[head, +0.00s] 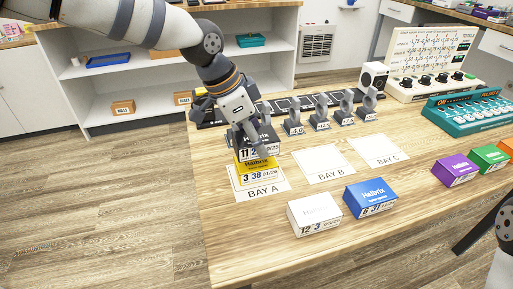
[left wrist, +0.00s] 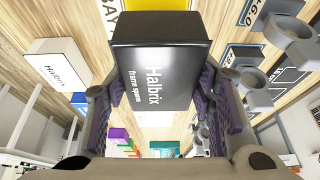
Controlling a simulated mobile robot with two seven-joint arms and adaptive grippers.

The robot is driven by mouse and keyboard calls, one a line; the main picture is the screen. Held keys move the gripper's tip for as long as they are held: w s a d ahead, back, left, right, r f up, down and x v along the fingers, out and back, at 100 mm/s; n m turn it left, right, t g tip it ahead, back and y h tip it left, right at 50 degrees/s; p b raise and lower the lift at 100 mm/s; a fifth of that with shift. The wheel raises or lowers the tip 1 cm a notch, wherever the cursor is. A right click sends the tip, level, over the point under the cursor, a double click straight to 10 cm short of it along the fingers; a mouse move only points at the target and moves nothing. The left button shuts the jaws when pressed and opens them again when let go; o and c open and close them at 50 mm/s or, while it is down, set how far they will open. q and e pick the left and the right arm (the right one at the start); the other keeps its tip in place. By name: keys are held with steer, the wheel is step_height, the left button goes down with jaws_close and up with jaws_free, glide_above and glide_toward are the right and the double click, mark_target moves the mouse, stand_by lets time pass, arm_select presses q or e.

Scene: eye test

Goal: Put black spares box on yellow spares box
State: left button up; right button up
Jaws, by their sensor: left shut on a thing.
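The black spares box (head: 262,148) is between the fingers of my left gripper (head: 252,140), which is shut on it. It also fills the middle of the left wrist view (left wrist: 155,75), a finger on each side. The yellow spares box (head: 258,172) sits on the BAY A card (head: 268,188). The black box is right above the yellow box, roughly lined up; I cannot tell whether they touch. A yellow edge shows at the top of the left wrist view (left wrist: 165,4). My right gripper is out of view; only part of that arm shows at the right edge.
Empty BAY B (head: 322,163) and BAY C (head: 378,151) cards lie to the right. A white box (head: 314,214) and a blue box (head: 370,197) stand in front. Several grey holders (head: 320,118) stand behind. Purple (head: 455,169) and green (head: 489,157) boxes stand farther right.

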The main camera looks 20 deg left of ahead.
arm_select(q)
steer(key=shift+s+d+f, duration=0.1)
steer(key=shift+f, duration=1.2)
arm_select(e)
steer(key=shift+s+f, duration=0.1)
arm_select(q)
steer(key=shift+f, duration=0.1)
steer(key=o, duration=1.2)
steer(key=shift+r, duration=0.25)
steer(key=p+v, duration=0.1)
steer(key=v, duration=1)
steer(key=shift+r, duration=0.35)
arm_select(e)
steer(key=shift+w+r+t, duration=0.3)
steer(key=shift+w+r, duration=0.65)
